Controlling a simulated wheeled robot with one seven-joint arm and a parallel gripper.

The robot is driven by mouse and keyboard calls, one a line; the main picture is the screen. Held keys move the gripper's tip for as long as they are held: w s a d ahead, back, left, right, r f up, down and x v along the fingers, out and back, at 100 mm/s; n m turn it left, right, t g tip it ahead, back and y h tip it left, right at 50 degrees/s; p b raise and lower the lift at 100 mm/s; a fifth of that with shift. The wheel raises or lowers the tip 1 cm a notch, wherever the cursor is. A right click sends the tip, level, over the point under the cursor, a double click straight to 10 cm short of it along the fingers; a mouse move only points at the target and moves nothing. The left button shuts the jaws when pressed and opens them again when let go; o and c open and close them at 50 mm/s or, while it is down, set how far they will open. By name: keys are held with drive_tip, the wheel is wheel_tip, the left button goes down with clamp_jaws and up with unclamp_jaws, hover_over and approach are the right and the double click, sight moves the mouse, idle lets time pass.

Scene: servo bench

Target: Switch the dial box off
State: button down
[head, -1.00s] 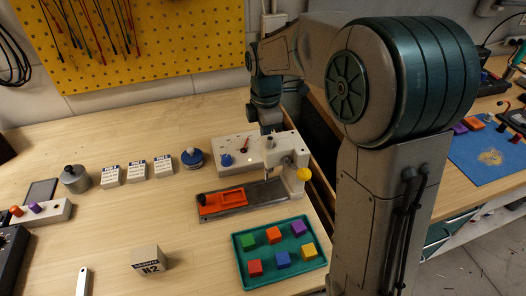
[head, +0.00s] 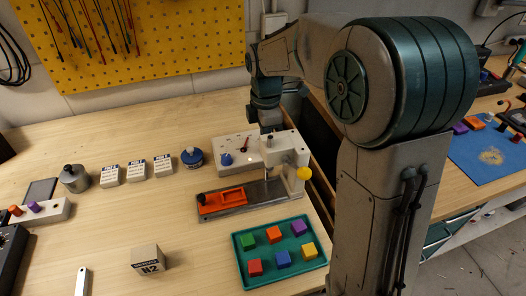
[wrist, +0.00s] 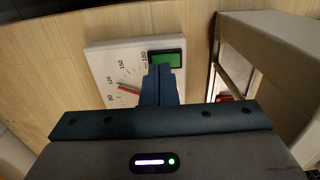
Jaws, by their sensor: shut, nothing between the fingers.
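In the head view the end of my arm is behind the box, and the fingertips are not clear.
A white press-like fixture (head: 291,151) with a yellow knob (head: 303,174) stands right of the dial box. In front lie an orange tray piece (head: 222,204) and a green tray (head: 245,273) of coloured cubes.

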drive_tip(key=shift+f+b, duration=0.45)
drive_tip(key=shift+f, duration=0.3)
wheel_tip(320, 180, up, 7)
drive_tip(key=p, duration=0.6)
idle(0.4)
idle(0.3)
